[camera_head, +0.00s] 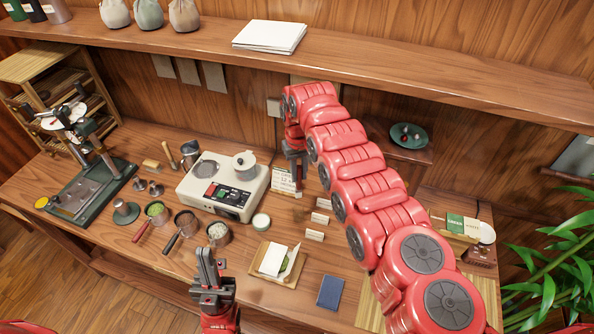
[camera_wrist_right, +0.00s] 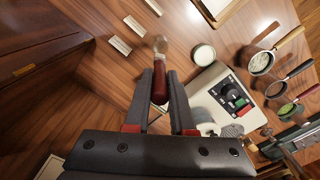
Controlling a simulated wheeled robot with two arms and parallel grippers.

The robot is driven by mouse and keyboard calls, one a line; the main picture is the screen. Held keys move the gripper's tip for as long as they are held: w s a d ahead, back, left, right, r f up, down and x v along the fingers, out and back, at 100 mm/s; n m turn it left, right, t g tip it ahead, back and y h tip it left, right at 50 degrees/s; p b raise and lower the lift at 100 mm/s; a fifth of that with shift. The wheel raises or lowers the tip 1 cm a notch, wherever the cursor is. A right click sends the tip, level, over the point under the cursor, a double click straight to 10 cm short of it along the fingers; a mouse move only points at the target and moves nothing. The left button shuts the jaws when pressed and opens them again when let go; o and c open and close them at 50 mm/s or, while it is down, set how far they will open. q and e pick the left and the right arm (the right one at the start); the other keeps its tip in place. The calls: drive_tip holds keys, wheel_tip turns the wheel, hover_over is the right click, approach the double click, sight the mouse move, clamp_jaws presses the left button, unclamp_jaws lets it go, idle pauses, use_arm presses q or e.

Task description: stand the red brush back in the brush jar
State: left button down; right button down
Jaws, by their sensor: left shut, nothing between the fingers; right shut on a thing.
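My right gripper (camera_wrist_right: 160,92) is shut on a slim tool with a dark red handle, which I take as the red brush (camera_wrist_right: 159,82). Its pale end points away from the wrist, over the wooden tabletop. In the head view my right gripper (camera_head: 297,172) is at the back of the table, right of the white machine; the brush is not clear there. My left gripper (camera_head: 209,268) is shut and empty near the front edge. A metal cup (camera_head: 189,154) stands behind the machine, near a wooden-handled tool (camera_head: 169,156); I cannot tell whether it is the brush jar.
A green-based press (camera_head: 92,200) stands left. Several handled cups (camera_head: 186,222), a pale round tin (camera_head: 261,221), a tray with paper (camera_head: 278,265) and a blue booklet (camera_head: 330,292) lie forward. Small label blocks (camera_head: 320,218) stand right of my right gripper.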

sight(298, 192)
drive_tip(key=shift+s+a+f+b, duration=0.1)
drive_tip(key=shift+f+b, duration=0.85)
drive_tip(key=shift+f, duration=0.4)
wheel_tip(298, 192, down, 2)
drive_tip(key=shift+f+b, duration=0.2)
drive_tip(key=shift+b, duration=0.8)
drive_tip(key=shift+f+b, duration=1.6)
drive_tip(key=shift+b, duration=0.05)
drive_tip(key=shift+p, duration=0.4)
drive_tip(key=shift+f+b, duration=1.5)
drive_tip(key=shift+b, duration=0.05)
drive_tip(key=c, duration=0.7)
unclamp_jaws()
drive_tip(key=shift+r, duration=0.1)
